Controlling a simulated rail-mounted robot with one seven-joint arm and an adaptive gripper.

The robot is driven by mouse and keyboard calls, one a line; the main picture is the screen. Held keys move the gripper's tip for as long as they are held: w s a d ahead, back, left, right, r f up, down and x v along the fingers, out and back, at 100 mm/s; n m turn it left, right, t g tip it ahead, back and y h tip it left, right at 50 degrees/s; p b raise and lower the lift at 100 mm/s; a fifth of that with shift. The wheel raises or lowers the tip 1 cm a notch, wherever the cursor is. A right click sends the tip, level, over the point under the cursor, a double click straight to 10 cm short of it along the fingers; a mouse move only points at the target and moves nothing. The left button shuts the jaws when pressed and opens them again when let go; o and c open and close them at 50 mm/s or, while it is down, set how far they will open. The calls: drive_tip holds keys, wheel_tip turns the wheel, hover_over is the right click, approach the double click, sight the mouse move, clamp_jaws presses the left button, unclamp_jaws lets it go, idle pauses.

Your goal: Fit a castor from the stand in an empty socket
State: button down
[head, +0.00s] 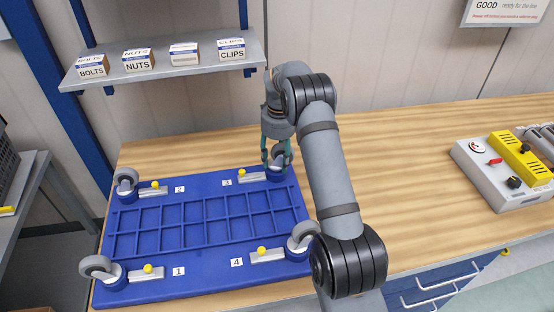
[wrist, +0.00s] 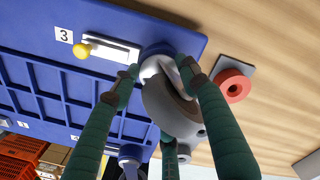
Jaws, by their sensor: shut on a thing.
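A blue slatted platform (head: 205,260) lies on the wooden table, with numbered corners 1 to 4. Grey-wheeled castors stand at corner 1 (head: 98,266), corner 2 (head: 126,180) and corner 4 (head: 302,236). My gripper (head: 277,158) is over corner 3, its green fingers shut on a grey castor (wrist: 172,105). The castor is at the blue socket of corner 3 (wrist: 157,50); I cannot tell how deep it sits. A yellow-knobbed latch (wrist: 105,48) lies beside that socket. A red ring on a grey plate (wrist: 234,85), perhaps the stand, is on the table beside the platform.
A shelf (head: 165,67) with several labelled boxes hangs behind the platform. A grey control box with a yellow panel (head: 505,170) stands at the far right. The table between it and my arm is clear. Orange crates (wrist: 18,158) show low in the wrist view.

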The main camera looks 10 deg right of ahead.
drive_tip(key=shift+f+b, duration=0.35)
drive_tip(key=shift+f, duration=0.05)
idle(0.6)
drive_tip(key=shift+s+f+b, duration=0.2)
drive_tip(key=shift+f+b, duration=0.1)
drive_tip(key=c, duration=1.4)
unclamp_jaws()
drive_tip(key=shift+c, duration=0.2)
drive_tip(key=o, duration=0.5)
drive_tip(key=shift+w+f, duration=0.1)
drive_tip(key=shift+o, duration=0.3)
wheel_tip(320, 180, up, 12)
drive_tip(key=shift+d+r, duration=0.1)
drive_tip(key=shift+d, duration=0.05)
